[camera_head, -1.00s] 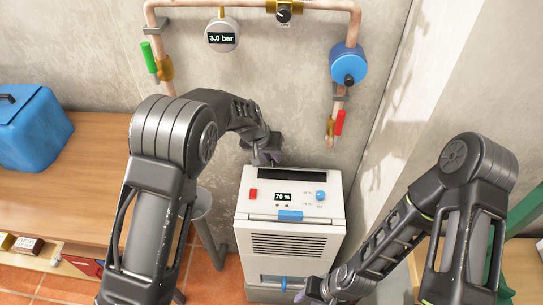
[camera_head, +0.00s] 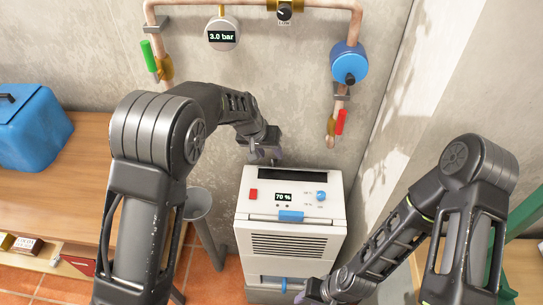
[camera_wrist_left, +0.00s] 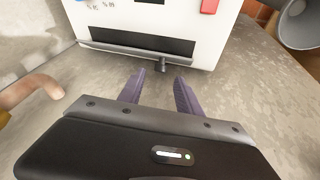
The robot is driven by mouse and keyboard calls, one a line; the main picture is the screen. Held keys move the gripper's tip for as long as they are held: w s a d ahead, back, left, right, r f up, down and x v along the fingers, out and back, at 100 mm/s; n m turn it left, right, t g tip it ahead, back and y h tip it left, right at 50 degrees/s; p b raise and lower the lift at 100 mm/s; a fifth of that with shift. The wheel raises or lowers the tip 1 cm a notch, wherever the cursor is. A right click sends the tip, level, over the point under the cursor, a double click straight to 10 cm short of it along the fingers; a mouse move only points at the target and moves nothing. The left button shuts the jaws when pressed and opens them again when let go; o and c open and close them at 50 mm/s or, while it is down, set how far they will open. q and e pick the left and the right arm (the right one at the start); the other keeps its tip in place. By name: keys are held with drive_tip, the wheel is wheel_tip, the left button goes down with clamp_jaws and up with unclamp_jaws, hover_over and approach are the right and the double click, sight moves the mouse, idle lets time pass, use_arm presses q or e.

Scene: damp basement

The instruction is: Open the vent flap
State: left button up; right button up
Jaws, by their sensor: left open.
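The white dehumidifier (camera_head: 292,243) stands against the wall. A long dark vent slot (camera_head: 292,175) crosses the back of its top. In the left wrist view the slot (camera_wrist_left: 140,43) has a grey flap strip (camera_wrist_left: 120,52) along its wall-side edge, with a short dark tab (camera_wrist_left: 162,69). My left gripper (camera_head: 268,159) is behind the machine's back edge, near the slot. Its open, empty fingers (camera_wrist_left: 160,84) point at the tab, apparently just short of it. My right gripper (camera_head: 308,292) is low at the machine's front, beside a blue handle (camera_head: 283,284); its fingertips are unclear.
Copper pipes with a gauge (camera_head: 222,36), a blue valve unit (camera_head: 347,64) and a red lever (camera_head: 340,122) run along the wall above. A wooden bench (camera_head: 85,160) with a blue box (camera_head: 30,128) is at left. A grey stool (camera_head: 198,203) stands beside the machine.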

use_arm(q)
drive_tip(key=v, duration=0.5)
drive_tip(key=shift+b, duration=0.35)
use_arm(e)
drive_tip(key=shift+a+f, duration=0.1)
drive_tip(key=shift+f, duration=0.4)
